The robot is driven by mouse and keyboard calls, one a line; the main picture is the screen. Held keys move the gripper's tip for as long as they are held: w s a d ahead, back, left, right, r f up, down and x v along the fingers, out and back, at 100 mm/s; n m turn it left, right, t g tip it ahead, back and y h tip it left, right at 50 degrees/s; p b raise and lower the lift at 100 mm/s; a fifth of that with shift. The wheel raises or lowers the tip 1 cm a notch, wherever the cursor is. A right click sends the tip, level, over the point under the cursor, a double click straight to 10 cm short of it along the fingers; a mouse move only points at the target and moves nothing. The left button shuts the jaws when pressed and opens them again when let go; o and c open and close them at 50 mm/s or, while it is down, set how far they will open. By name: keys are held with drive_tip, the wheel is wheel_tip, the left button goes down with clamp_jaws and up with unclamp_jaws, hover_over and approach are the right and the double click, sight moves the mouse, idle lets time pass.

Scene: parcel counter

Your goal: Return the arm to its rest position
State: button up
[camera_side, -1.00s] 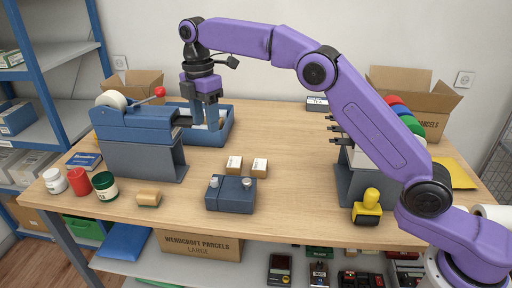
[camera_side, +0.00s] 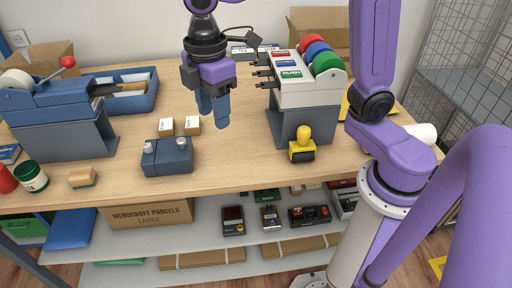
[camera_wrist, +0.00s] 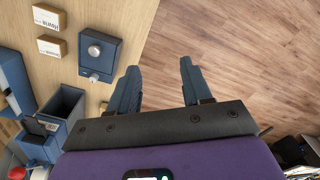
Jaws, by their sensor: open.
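My gripper (camera_side: 213,108) is purple and grey with two blue fingers and points down. In the side view it hangs in the air between the two small white-labelled boxes and the stand with coloured rolls. The wrist view shows its fingers (camera_wrist: 157,88) apart with nothing between them. The wooden table's front edge and the floor lie below them in that view. My arm comes in from the right, bent above the table. The exact height of the gripper above the table is hard to tell.
A blue-grey box with knobs (camera_side: 168,158) stands near two small boxes (camera_side: 193,125). The roll stand (camera_side: 302,92) and a yellow stamp (camera_side: 302,147) are on the right. A blue tray (camera_side: 148,100) and a dispenser (camera_side: 60,105) are on the left. The table (camera_side: 232,160) is bare around the front middle.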

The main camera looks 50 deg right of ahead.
drive_tip(key=s+d+f+m, duration=0.1)
drive_tip(key=s+d+f, duration=0.2)
drive_tip(key=s+d, duration=0.3)
drive_tip(key=s+d+f+m, duration=0.2)
drive_tip(key=s+d, duration=0.5)
drive_tip(key=s, duration=0.5)
drive_tip(key=shift+f, duration=0.85)
drive_tip(key=shift+d, duration=0.1)
